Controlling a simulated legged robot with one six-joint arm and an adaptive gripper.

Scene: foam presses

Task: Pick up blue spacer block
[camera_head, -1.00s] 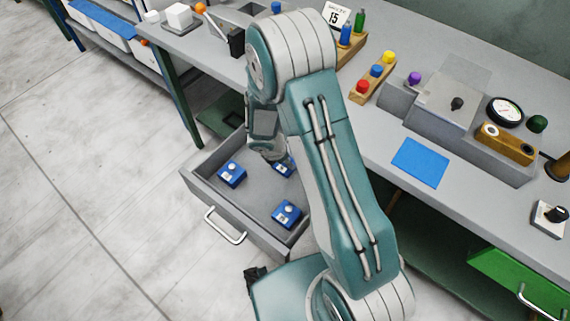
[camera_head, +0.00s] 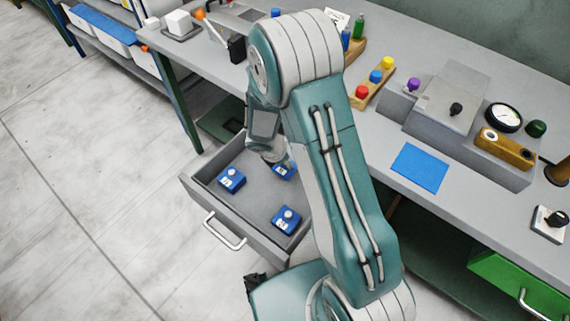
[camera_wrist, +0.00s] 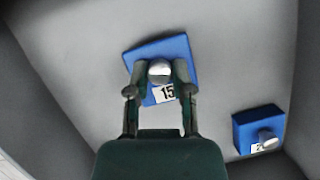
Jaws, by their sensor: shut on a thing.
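My gripper (camera_wrist: 160,78) is shut on the round light knob of a blue spacer block (camera_wrist: 178,48) in the wrist view. This block has a white label reading 15 and sits askew between my fingertips. In the head view my gripper (camera_head: 275,158) is over the open grey drawer (camera_head: 262,197), with the held block (camera_head: 285,173) partly hidden behind my arm. I cannot tell surely whether it is clear of the drawer floor. Two other blue blocks stand in the drawer, one at the left (camera_head: 232,180) and one nearer the front (camera_head: 287,220). One also shows in the wrist view (camera_wrist: 257,128).
The grey bench (camera_head: 385,135) above carries a blue mat (camera_head: 420,167), a rack of coloured knobs (camera_head: 372,82) and a grey fixture with a gauge (camera_head: 503,117). A green drawer (camera_head: 515,283) is at lower right.

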